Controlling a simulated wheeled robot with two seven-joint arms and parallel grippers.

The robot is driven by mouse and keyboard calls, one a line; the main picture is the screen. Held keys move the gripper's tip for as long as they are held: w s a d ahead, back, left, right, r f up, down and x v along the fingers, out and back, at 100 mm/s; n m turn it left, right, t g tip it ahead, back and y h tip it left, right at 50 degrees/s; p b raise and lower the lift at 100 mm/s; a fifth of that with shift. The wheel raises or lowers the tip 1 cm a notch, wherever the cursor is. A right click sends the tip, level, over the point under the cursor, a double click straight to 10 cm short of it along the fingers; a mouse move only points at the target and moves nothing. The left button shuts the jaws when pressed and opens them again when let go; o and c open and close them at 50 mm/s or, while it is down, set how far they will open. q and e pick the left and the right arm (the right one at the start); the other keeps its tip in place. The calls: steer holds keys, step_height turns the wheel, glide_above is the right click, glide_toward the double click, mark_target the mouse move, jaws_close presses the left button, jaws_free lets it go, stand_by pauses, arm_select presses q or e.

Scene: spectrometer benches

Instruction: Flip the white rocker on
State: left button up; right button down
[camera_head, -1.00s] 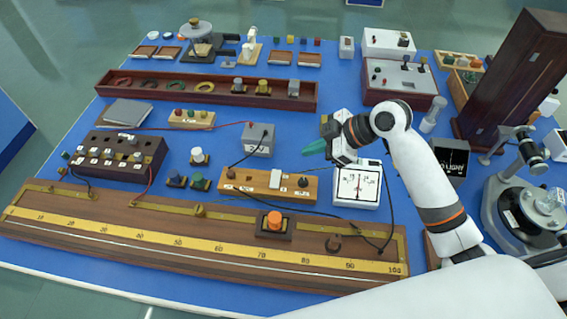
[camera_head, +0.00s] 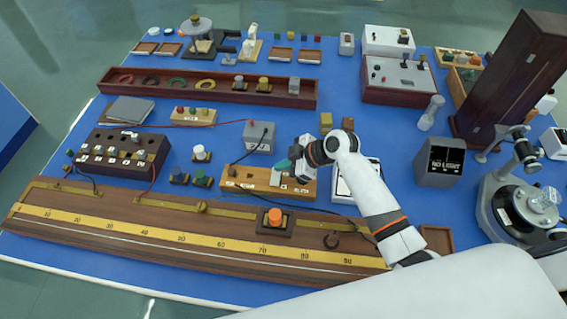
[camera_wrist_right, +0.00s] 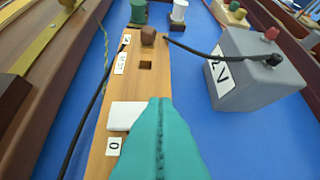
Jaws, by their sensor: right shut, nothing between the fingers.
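The white rocker (camera_head: 275,178) sits on a light wooden board (camera_head: 243,185) in the middle of the bench. In the right wrist view the rocker (camera_wrist_right: 125,115) is a white block, partly hidden behind the teal fingers, with a "0" label close by on the board. My right gripper (camera_head: 283,165) has its teal fingers shut and empty, right at the rocker's edge. The fingers (camera_wrist_right: 160,125) overlap it in the wrist view; I cannot tell whether they touch. My left gripper is not in view.
A grey voltage box (camera_head: 260,137) stands behind the board, with a black cable to a brown knob (camera_wrist_right: 148,36). A white-faced meter (camera_head: 345,185) is right of the board. A long wooden scale (camera_head: 150,232) with an orange knob (camera_head: 274,218) lies in front.

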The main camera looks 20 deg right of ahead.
steer(key=shift+f, duration=0.25)
steer(key=shift+w+d+f+g+b, duration=0.1)
steer(key=shift+w+f+g+b, duration=0.05)
steer(key=shift+f+g+b, duration=0.2)
steer(key=shift+r, duration=0.1)
steer(key=shift+s+a+r+p, duration=0.25)
steer(key=shift+s+p, duration=0.3)
steer(key=shift+p, duration=0.15)
steer(key=shift+s+a, duration=0.1)
steer(key=shift+s, duration=0.1)
